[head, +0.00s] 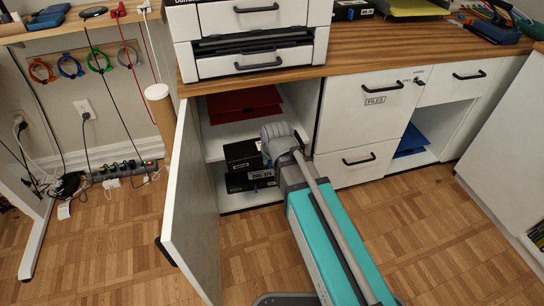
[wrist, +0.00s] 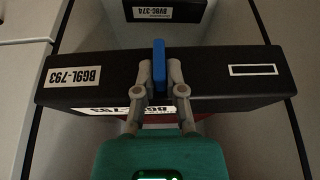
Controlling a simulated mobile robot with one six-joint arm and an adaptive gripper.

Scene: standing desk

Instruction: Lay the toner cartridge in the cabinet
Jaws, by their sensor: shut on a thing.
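The toner cartridge, a long black box with white labels reading BG9L-793, spans the wrist view (wrist: 215,80). My gripper (wrist: 160,82) is shut on the blue tab (wrist: 159,62) at the middle of its side.
The white cabinet door (head: 190,205) stands open at the left of the opening. A red folder (head: 243,104) lies on the shelf above. White drawers (head: 355,165) bound the cabinet at the right. The wooden floor in front is clear.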

